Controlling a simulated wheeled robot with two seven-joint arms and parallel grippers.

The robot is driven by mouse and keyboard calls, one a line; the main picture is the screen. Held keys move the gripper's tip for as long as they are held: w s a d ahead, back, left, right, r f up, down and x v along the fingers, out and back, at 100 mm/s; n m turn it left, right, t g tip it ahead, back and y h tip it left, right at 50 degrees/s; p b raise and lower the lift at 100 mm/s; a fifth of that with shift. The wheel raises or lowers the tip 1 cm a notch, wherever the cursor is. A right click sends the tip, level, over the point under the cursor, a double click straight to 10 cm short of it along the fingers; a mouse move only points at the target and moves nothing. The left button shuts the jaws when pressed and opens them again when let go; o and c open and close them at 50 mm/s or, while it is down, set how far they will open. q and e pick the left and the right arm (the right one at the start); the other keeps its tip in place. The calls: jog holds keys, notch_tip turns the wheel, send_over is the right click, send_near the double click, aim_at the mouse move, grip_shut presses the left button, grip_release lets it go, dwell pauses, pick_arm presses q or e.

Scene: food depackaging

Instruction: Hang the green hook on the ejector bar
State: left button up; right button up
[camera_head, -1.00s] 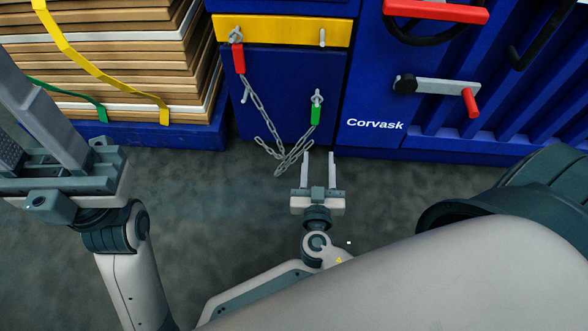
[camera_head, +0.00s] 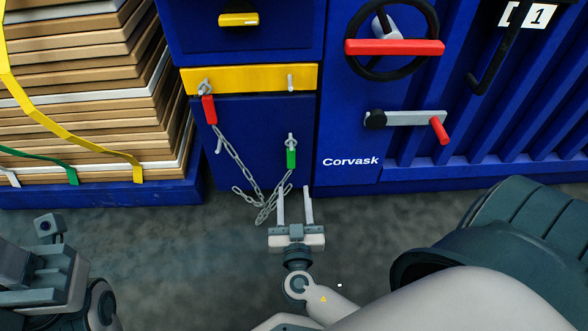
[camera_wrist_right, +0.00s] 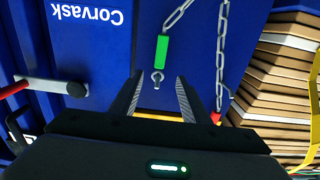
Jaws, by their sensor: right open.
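My right gripper (camera_head: 294,190) is open and empty, just below the hook in the head view, fingers pointing at the cabinet. The yellow bar (camera_head: 250,78), which I take for the ejector bar, runs across the cabinet above, with a grey peg (camera_head: 291,82) at its right. My left gripper (camera_head: 45,270) is at the lower left; its fingers are hidden.
A red hook (camera_head: 209,109) hangs at the yellow bar's left end; a slack chain (camera_head: 240,160) loops below. A crank with a red handle (camera_head: 439,130) and a black handwheel (camera_head: 436,25) are to the right. Strapped boards (camera_head: 90,110) stand left. The floor in front is clear.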

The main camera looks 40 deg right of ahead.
aim_at(291, 156)
jog(key=b+x, duration=0.1)
jog(key=x, duration=1.4)
jog(key=shift+a+b, duration=0.1)
jog(key=shift+b, duration=0.2)
jog(key=shift+c, duration=0.3)
grip_shut()
